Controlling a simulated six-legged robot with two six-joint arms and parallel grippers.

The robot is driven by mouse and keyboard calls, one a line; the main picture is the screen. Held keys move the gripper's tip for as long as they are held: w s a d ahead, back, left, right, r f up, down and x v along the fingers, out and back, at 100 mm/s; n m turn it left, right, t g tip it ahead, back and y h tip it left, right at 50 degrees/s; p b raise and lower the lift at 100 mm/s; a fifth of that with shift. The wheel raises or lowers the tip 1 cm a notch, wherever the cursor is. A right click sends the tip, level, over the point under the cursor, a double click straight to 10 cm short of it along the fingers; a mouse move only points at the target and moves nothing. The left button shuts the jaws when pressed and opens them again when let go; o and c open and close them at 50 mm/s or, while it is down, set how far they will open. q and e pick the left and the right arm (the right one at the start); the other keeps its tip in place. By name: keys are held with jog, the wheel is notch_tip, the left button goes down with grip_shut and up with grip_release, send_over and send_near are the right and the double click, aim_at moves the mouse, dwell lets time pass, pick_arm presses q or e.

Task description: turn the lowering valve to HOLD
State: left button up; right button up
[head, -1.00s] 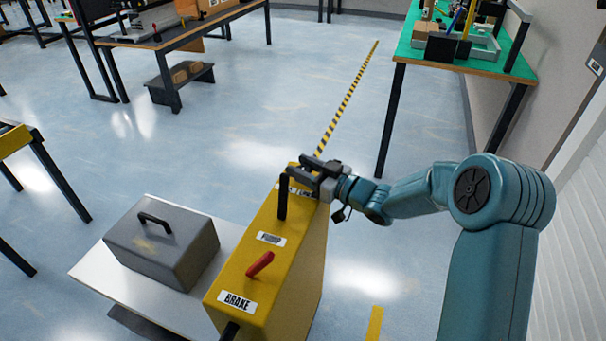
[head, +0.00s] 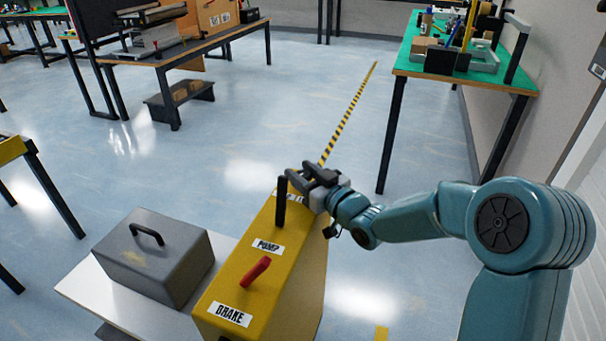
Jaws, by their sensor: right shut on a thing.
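A yellow control box (head: 308,272) stands at the lower middle of the head view. Its top carries a black upright lever (head: 281,206), a PUMP label (head: 268,246), a red handle (head: 255,271) and a BRAKE label (head: 230,314). My right gripper (head: 306,178) is at the far end of the box top, just behind the black lever. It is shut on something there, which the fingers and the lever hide. A label beneath the gripper is mostly covered, so I cannot read it or tell the valve's position. My left gripper is not in view.
A grey toolbox (head: 155,262) with a black handle sits on a pale platform (head: 85,288) left of the yellow box. A green-topped workbench (head: 412,62) stands at back right, another bench (head: 200,48) at back left. Open floor lies between.

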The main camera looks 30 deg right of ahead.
jog(key=o, duration=1)
jog(key=s+d, duration=0.1)
jog(key=s, duration=0.4)
jog(key=s+d, duration=0.1)
jog(key=s, duration=0.4)
jog(key=s+d, duration=0.1)
jog(key=s, duration=0.5)
jog(key=shift+s, duration=0.1)
